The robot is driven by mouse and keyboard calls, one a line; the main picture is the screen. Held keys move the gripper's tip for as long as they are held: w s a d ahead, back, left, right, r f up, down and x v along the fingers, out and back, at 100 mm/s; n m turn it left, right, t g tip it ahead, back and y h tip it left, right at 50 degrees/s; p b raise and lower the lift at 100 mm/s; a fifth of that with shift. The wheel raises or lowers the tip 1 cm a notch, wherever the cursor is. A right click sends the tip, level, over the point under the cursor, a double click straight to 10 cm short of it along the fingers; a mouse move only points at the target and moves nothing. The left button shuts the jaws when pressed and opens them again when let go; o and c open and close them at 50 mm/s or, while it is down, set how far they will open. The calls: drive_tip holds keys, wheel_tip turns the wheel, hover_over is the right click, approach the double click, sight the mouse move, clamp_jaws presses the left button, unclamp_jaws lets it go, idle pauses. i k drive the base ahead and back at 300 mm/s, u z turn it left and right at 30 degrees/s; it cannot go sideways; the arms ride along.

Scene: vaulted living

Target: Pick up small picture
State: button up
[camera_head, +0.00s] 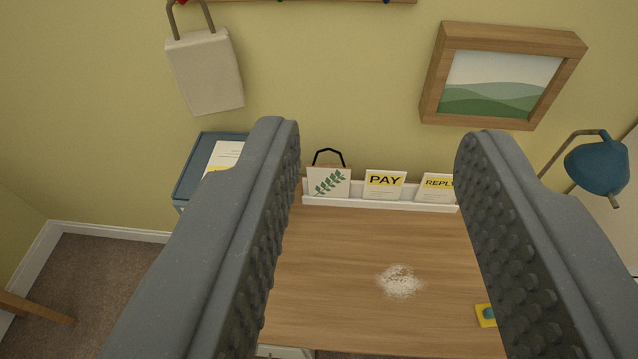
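A small picture (328,183) with a green leaf sprig on a pale ground and a black loop on top stands at the left end of a white ledge (380,203) at the back of the wooden desk. A larger wood-framed landscape picture (432,82) hangs on the wall at upper right. My gripper (378,135) is wide open and empty, its two grey studded fingers on either side of the view. The leaf picture shows between the fingers, nearer the left one, and appears beyond them. No contact shows.
"PAY" (385,184) and "REPLY" (436,187) cards stand beside the leaf picture; the right finger partly hides the latter. White powder (399,282) lies on the desk (330,270). A blue tray (191,180) is left, a blue lamp (598,166) right, and a pale bag (205,72) hangs upper left.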

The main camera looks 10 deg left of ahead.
sight(326, 181)
drive_tip(key=u, duration=0.1)
drive_tip(key=i, duration=1)
drive_tip(key=z, duration=0.05)
